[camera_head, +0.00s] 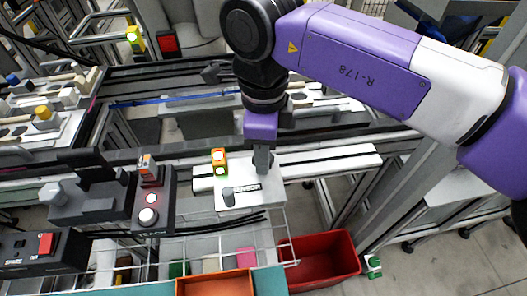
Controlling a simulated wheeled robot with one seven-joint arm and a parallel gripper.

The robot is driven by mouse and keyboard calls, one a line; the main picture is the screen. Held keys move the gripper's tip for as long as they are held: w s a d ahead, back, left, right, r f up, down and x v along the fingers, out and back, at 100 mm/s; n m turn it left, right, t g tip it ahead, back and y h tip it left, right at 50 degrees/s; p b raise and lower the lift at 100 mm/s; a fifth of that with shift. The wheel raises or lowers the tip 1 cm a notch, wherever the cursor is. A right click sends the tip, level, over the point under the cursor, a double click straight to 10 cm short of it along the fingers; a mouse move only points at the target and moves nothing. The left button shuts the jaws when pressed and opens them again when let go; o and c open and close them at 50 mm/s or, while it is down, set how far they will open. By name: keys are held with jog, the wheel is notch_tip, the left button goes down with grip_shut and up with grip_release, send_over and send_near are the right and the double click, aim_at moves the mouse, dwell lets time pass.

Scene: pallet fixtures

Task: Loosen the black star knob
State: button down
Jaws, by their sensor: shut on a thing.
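My gripper (263,164) points down over the right part of a light plate (267,193) marked "SENSOR". Its fingers are closed at the plate, around the place of the black star knob. The fingers hide the knob, so its shape and any turn cannot be made out. A small dark round piece (229,197) stands on the plate to the left of my gripper, apart from it. An orange block with a lit lamp (219,160) stands at the plate's back left.
A pale rail (335,161) runs behind the plate. A control box with red and white buttons (150,205) stands at left. A red bin (322,262) and an orange bin (217,284) sit in front, beside a wire basket. A dark frame beam crosses behind.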

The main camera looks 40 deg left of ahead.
jog(key=n, duration=0.4)
jog(key=shift+r+n, duration=0.15)
jog(key=shift+n, duration=2.35)
jog(key=c, duration=0.9)
grip_release()
notch_tip(320, 180, up, 8)
jog(key=shift+f, duration=0.15)
